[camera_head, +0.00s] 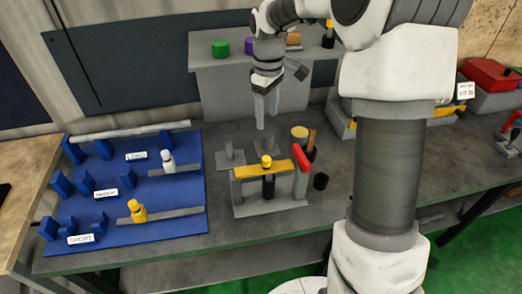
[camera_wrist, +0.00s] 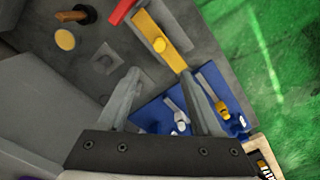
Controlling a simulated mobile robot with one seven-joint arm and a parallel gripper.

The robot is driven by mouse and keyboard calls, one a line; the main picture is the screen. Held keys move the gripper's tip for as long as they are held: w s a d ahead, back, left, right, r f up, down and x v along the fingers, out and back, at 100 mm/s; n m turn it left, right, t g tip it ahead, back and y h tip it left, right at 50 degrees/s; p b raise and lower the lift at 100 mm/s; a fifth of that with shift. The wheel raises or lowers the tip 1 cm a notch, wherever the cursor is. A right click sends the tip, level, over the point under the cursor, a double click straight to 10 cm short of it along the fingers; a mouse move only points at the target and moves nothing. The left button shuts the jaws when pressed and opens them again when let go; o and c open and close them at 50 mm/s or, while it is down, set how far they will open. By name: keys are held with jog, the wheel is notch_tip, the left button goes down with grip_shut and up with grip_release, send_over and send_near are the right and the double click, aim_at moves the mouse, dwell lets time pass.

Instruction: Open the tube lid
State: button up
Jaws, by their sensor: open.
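No part is marked as the tube lid. A grey fixture (camera_head: 272,207) stands on the bench with a yellow bar (camera_head: 245,171) across its top and a red end piece (camera_head: 302,157) at its right. A dark upright cylinder (camera_head: 268,187) sits under the bar, with a yellow knob (camera_head: 267,160) above it. The wrist view shows the yellow bar (camera_wrist: 172,57), knob (camera_wrist: 159,44) and red piece (camera_wrist: 122,11) beyond the fingers. My gripper (camera_head: 266,122) is open and empty, pointing down above and behind the fixture. Its fingers (camera_wrist: 160,78) are apart in the wrist view.
A blue board (camera_head: 125,225) with holders, a grey rod and several labels lies left. A raised grey block (camera_head: 230,100) behind carries coloured caps. Red boxes (camera_head: 488,75) are far right.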

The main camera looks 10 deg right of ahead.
aim_at(266, 158)
notch_tip(266, 158, down, 17)
jog(key=shift+f+p, duration=0.1)
jog(key=shift+p, duration=0.55)
grip_shut()
dwell(1.2)
